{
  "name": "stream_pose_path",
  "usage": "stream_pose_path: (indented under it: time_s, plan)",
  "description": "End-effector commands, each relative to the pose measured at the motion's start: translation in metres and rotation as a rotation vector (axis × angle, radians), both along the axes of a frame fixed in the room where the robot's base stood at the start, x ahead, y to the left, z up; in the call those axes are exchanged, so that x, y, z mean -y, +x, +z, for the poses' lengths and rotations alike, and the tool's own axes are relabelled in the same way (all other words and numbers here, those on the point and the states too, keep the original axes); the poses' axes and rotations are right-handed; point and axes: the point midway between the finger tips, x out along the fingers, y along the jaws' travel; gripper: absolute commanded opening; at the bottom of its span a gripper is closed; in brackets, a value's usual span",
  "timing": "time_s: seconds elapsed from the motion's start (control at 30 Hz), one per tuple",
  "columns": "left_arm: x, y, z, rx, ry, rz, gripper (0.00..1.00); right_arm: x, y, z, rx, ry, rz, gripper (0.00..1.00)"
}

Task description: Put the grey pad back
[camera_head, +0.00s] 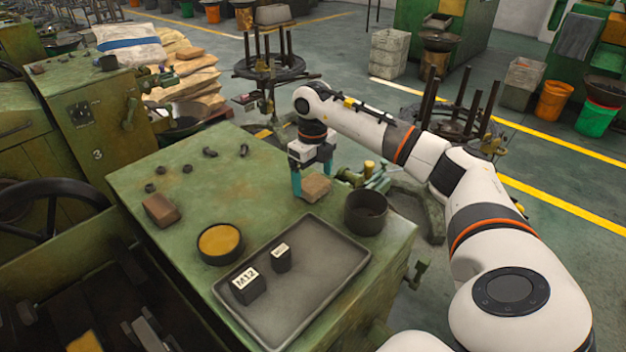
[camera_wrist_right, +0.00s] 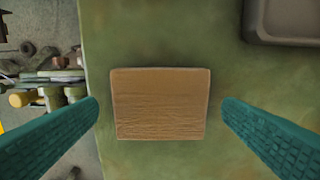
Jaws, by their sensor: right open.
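A tan-brown rectangular pad (camera_head: 314,188) lies flat on the green bench top near its far right edge. It looks tan rather than grey. It also shows in the right wrist view as a tan block (camera_wrist_right: 160,103), centred between the fingers. My right gripper (camera_head: 311,181) points down over this pad with teal fingers. In the right wrist view the right gripper (camera_wrist_right: 159,108) is open, one finger on each side of the pad with gaps. A second, darker brown block (camera_head: 161,210) lies at the bench's left side. My left gripper is not in view.
The green bench (camera_head: 190,180) also holds a grey tray (camera_head: 315,282) with two labelled black blocks, a yellow-filled round dish (camera_head: 220,243), a dark cup (camera_head: 366,212) close to the pad, and several small dark parts. A small vice-like fixture (camera_head: 365,175) stands at the far edge.

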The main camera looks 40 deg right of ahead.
Motion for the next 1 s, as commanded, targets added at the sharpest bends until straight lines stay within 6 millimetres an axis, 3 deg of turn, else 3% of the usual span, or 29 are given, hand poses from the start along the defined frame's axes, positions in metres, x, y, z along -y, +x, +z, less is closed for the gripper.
stream_pose_path:
  time_s: [0.3,0.5,1.0]
  plan:
    - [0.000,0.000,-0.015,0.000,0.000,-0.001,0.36,0.000,0.001,0.068,0.006,0.001,0.001,0.89]
    - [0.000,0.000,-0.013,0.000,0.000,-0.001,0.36,0.000,0.001,0.099,0.003,-0.001,0.000,0.89]
    - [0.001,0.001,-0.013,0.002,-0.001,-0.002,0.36,0.000,0.000,0.108,0.000,0.000,0.000,0.89]
